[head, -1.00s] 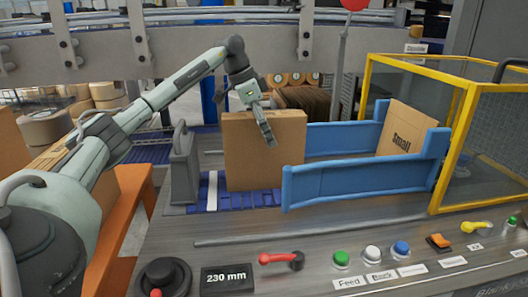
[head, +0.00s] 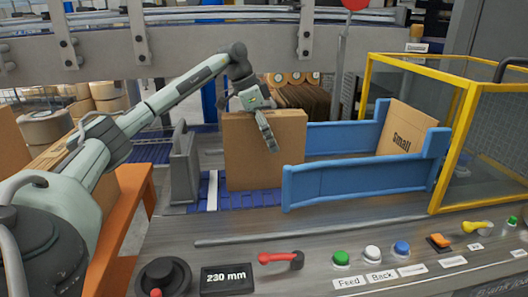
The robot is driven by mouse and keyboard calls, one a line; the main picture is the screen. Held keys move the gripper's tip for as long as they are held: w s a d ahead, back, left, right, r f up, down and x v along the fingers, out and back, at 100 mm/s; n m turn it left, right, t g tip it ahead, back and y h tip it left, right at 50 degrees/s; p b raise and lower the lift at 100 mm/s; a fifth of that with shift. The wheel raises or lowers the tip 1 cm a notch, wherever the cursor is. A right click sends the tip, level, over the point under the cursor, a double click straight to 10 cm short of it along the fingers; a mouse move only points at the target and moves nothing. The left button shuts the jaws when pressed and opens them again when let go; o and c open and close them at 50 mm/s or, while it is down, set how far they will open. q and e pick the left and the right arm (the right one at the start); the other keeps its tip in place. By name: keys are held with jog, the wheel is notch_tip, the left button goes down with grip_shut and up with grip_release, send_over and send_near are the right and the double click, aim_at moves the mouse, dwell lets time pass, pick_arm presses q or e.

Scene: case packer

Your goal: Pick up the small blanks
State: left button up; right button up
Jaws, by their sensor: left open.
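A brown cardboard block (head: 248,160), seemingly the blanks, stands upright on the blue conveyor bed (head: 250,199). A brown panel marked "Small" (head: 401,128) leans at the far end between two blue side guides (head: 350,182). My left gripper (head: 268,132) is open at the top edge of the cardboard block. One finger hangs down in front of the block's near face; the other finger is hidden, so I cannot tell whether it touches the block. My right gripper is out of view.
A grey upright plate with a handle (head: 184,166) stands left of the block. A yellow-framed guard (head: 450,130) encloses the right end. In front are a red lever (head: 283,260), several buttons and a display reading 230 mm (head: 229,278). A metal rail crosses above.

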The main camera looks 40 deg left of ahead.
pick_arm(q)
jog(key=shift+c, duration=0.4)
jog(key=c, duration=1.5)
jog(key=shift+r, duration=0.15)
jog(key=shift+c, duration=0.2)
